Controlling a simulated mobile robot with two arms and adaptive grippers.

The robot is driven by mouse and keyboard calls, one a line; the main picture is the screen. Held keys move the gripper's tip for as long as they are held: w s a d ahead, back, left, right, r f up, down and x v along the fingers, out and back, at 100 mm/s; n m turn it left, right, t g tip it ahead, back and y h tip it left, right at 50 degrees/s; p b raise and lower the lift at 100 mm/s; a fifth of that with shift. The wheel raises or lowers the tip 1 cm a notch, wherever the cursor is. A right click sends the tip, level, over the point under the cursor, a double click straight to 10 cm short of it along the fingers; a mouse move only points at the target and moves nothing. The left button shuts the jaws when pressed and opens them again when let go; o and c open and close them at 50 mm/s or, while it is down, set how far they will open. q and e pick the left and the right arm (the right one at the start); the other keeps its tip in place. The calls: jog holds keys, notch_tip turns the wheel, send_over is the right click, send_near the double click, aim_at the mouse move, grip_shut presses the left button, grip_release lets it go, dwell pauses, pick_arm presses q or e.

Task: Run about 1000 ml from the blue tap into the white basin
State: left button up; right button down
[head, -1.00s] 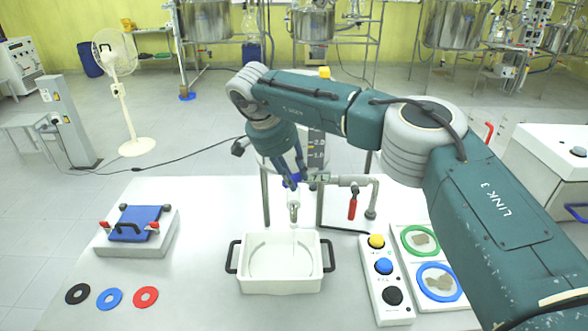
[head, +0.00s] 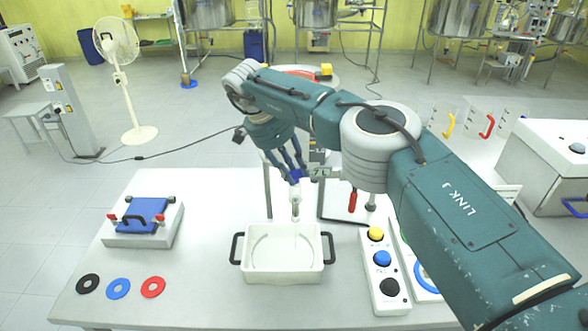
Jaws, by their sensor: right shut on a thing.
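The blue tap (head: 296,174) is on the pipework behind the basin, with its pale spout (head: 296,198) hanging above the basin's back edge. The white basin (head: 284,274) with two black side handles stands on the table below the spout. I cannot make out a water stream or a water level in it. My right gripper (head: 290,170) reaches down from the upper left and is shut on the blue tap's handle; its fingers partly hide the handle. My left gripper is not in view.
A red-handled tap (head: 352,201) is right of the blue one. A button box (head: 371,270) with yellow, blue and black buttons stands right of the basin. A blue-lidded box (head: 138,240) and three rings, one blue (head: 118,289), are on the left. My right arm hides much of the tank.

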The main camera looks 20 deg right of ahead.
jog(key=c, duration=1.4)
grip_release()
jog(key=shift+v, duration=3.75)
